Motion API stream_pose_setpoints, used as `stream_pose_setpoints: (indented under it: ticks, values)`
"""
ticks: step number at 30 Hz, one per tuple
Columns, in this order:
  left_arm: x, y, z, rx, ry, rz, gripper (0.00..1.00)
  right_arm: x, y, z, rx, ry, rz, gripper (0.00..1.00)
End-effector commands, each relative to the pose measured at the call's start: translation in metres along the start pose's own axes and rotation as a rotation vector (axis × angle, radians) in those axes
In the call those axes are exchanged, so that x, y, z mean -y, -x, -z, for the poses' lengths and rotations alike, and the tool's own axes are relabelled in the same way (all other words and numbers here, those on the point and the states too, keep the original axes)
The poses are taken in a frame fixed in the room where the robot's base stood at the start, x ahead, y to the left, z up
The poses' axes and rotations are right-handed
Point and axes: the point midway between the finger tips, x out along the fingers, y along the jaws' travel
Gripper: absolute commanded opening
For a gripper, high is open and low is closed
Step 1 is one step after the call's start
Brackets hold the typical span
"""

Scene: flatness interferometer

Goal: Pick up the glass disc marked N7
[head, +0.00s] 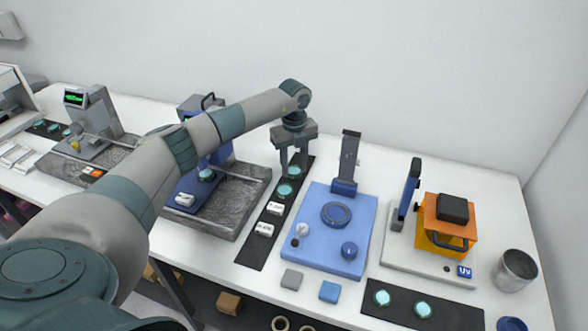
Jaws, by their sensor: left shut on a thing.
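My left gripper (293,163) points down over the far end of a black strip mat (250,252). Its fingers are shut on a teal glass disc (294,171), low over the mat. I cannot tell whether the disc touches the mat. No N7 mark is readable on it. Another teal disc (285,190) lies just nearer on the same mat. My right gripper is not in view.
Two white labelled blocks (264,229) sit on the strip. A blue stand (325,258) is right of it, a granite plate (238,205) left. An orange UV device (446,228) stands farther right. More discs (382,298) lie on a front right mat.

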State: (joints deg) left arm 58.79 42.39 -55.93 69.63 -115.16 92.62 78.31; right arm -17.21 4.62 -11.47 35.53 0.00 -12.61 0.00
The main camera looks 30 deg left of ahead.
Motion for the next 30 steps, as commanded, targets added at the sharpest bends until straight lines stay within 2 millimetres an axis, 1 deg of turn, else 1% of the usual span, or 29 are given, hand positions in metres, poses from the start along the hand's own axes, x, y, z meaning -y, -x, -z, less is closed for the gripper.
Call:
stream_pose_setpoints:
  ticks: [5,12,18,22,30]
  values:
    - [0.0,0.021,-0.001,0.002,0.0,0.004,0.15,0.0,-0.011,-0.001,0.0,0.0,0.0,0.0]
    - [0.001,0.06,-0.001,0.002,-0.001,0.004,0.15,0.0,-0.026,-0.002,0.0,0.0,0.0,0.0]
    - [0.0,0.085,-0.001,0.001,0.001,0.003,0.15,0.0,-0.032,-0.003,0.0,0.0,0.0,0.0]
    - [0.0,0.092,0.0,0.0,0.001,0.002,0.15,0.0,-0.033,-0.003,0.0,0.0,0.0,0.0]
    - [0.0,0.093,0.0,0.0,0.001,0.001,0.15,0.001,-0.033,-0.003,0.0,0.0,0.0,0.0]
